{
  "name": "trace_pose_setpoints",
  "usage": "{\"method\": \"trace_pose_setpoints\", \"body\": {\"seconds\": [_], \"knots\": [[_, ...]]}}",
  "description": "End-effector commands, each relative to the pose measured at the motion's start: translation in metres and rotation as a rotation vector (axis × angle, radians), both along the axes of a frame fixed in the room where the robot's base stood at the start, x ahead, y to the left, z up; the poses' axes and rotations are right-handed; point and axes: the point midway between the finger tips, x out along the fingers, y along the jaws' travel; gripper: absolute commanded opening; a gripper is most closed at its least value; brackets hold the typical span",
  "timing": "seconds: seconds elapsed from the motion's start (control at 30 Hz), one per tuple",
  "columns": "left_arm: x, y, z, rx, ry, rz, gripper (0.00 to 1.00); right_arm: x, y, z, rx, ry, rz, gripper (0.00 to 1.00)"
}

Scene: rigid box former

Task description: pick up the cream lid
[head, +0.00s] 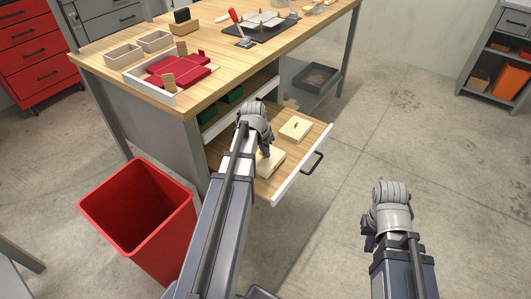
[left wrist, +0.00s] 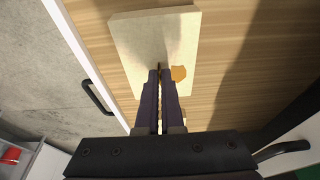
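Two cream lids lie in the open wooden drawer. The nearer cream lid (head: 272,163) is under my left gripper, and it also shows as a pale slab in the left wrist view (left wrist: 143,41). The farther cream lid (head: 295,128) has a small brown tab on top. My left gripper (left wrist: 161,72) points down at the nearer lid with its fingers close together. A brown tab (left wrist: 179,73) shows right beside the fingertips; whether they clasp it is hidden. My right gripper (head: 369,238) hangs over the floor, away from the drawer, its fingers mostly hidden.
The drawer (head: 284,188) has a white front and a dark handle (head: 313,164). The workbench (head: 205,85) above holds trays, a red box blank and a dark fixture (head: 262,24). A red bin (head: 140,215) stands at left.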

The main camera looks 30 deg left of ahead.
Motion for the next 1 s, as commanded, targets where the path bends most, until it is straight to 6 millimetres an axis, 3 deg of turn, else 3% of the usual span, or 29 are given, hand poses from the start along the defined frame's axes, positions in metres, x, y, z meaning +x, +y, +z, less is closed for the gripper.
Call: {"method": "trace_pose_setpoints", "body": {"seconds": [0.6, 1.0], "knots": [[0.000, 0.000, 0.089, 0.000, 0.000, 0.000, 0.00, 0.000, 0.000, 0.088, 0.001, 0.000, 0.000, 0.00], [0.000, 0.000, 0.092, 0.000, 0.000, 0.000, 0.00, 0.000, 0.000, 0.092, 0.001, 0.000, 0.000, 0.00]]}}
